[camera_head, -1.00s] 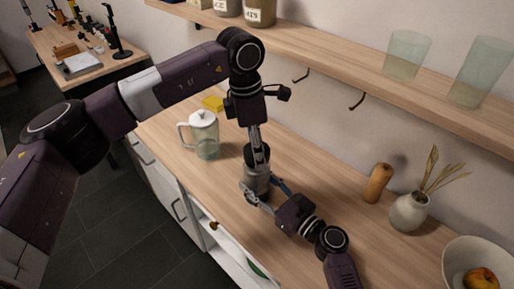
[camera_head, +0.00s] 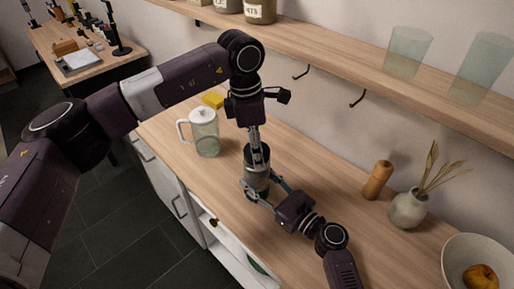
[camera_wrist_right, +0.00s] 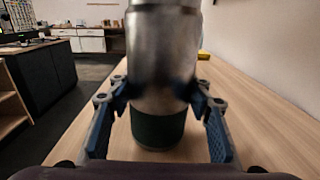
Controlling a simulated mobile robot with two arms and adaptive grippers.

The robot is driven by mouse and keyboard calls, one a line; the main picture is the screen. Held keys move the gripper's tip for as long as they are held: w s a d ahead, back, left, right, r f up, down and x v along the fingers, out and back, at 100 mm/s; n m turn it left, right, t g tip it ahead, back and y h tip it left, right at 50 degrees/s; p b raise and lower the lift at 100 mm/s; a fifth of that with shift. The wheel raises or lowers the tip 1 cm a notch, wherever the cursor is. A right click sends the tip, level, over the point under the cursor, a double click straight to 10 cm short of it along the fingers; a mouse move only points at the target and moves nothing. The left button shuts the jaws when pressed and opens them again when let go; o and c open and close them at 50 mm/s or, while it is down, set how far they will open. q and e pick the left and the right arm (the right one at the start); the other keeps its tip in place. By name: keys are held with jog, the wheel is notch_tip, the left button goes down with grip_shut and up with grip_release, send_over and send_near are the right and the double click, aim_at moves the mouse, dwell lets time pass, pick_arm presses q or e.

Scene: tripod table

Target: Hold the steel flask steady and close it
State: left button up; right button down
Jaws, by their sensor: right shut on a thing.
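The steel flask (camera_head: 257,181) stands upright on the wooden counter (camera_head: 310,183), with a dark cap (camera_head: 259,156) at its top. My right gripper (camera_head: 257,193) is shut on the flask's body from the front right. The right wrist view shows the steel body (camera_wrist_right: 163,60) between its two blue fingers (camera_wrist_right: 160,100), above a dark green base band. My left gripper (camera_head: 258,157) points down from above at the cap. Its fingers are at the cap, but whether they grip it is hidden. The flask's mouth and the cap's seating cannot be made out.
A glass jug (camera_head: 205,135) with a white lid stands left of the flask, with a yellow block (camera_head: 213,100) behind it. A wooden mill (camera_head: 378,180), a vase (camera_head: 408,210) and a bowl (camera_head: 452,262) stand to the right. A shelf (camera_head: 350,68) runs above the counter.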

pick_arm(q)
jog(key=m, duration=0.6)
jog(key=shift+m+g, duration=0.3)
jog(key=shift+g, duration=0.1)
jog(key=m, duration=0.6)
jog(key=shift+m+g+y, duration=0.3)
jog(key=shift+m+y, duration=0.1)
jog(key=m, duration=0.5)
jog(key=shift+y, duration=0.3)
jog(key=m, duration=0.7)
jog(key=shift+a+m+y, duration=0.1)
jog(key=shift+m+y, duration=0.2)
jog(key=shift+y, duration=0.1)
jog(key=o, duration=1.1)
jog(key=shift+r, duration=2.2)
